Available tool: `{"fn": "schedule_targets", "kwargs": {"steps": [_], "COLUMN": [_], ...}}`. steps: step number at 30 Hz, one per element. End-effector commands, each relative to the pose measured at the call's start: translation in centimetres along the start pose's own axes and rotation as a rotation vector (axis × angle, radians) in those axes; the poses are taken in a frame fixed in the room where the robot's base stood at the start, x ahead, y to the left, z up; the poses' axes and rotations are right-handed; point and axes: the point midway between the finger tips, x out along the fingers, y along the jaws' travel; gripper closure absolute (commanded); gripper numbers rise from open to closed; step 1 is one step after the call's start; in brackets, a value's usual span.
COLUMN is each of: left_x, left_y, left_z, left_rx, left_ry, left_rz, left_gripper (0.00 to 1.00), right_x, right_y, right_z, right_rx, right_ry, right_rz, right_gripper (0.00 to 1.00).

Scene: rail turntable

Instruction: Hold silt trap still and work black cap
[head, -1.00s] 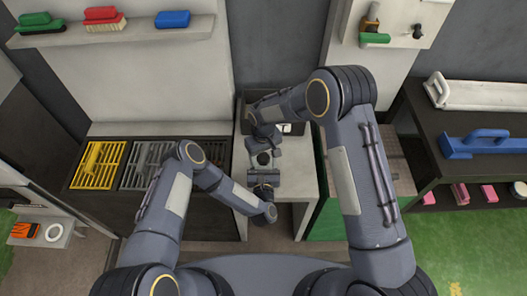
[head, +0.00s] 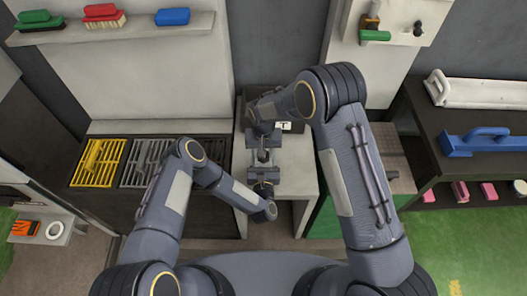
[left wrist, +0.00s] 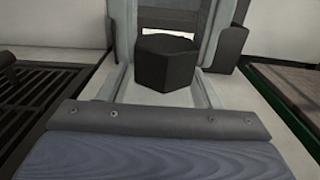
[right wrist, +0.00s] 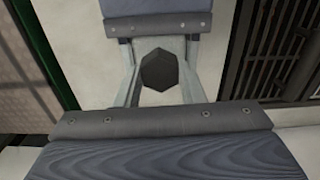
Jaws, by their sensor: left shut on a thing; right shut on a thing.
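A black six-sided piece, which I take for the black cap (head: 263,156), stands on the pale bench top between my two grippers. It also shows in the left wrist view (left wrist: 167,62) and in the right wrist view (right wrist: 159,70). My right gripper (head: 264,147) comes from the far side, shut with its fingers on either side of the cap. My left gripper (head: 263,166) comes from the near side, shut low on the silt trap. The silt trap's body is mostly hidden by the cap and the fingers; I cannot make out its outline.
The pale bench (head: 297,180) has bare room to the right. A dark tray (head: 283,104) lies at its back behind my right gripper. Yellow (head: 98,162) and grey gratings (head: 148,162) lie to the left. A dark table with a blue tool (head: 474,143) stands right.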

Motion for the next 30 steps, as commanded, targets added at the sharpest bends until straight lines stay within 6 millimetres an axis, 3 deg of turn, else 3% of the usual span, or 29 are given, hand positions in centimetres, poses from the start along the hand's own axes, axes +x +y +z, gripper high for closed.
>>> {"fn": "schedule_targets", "kwargs": {"steps": [10,18,21,30], "left_x": [0.02,0.02,0.03,0.03], "left_y": [0.02,0.02,0.02,0.02], "left_z": [0.02,0.02,0.02,0.02], "left_rx": [0.000,0.000,0.000,0.000], "left_ry": [0.000,0.000,0.000,0.000], "left_rz": [0.001,0.001,0.001,0.001], "left_gripper": [0.83,0.83,0.83,0.83], "right_x": [0.00,0.02,0.02,0.01], "right_y": [0.00,-0.07,-0.06,-0.06], "right_z": [0.01,0.02,0.02,0.02], "right_rx": [0.052,0.475,0.551,0.583], "right_ry": [0.000,0.000,-0.001,-0.001], "right_rz": [0.000,0.002,0.001,0.001], "right_gripper": [0.92,0.92,0.92,0.92]}}
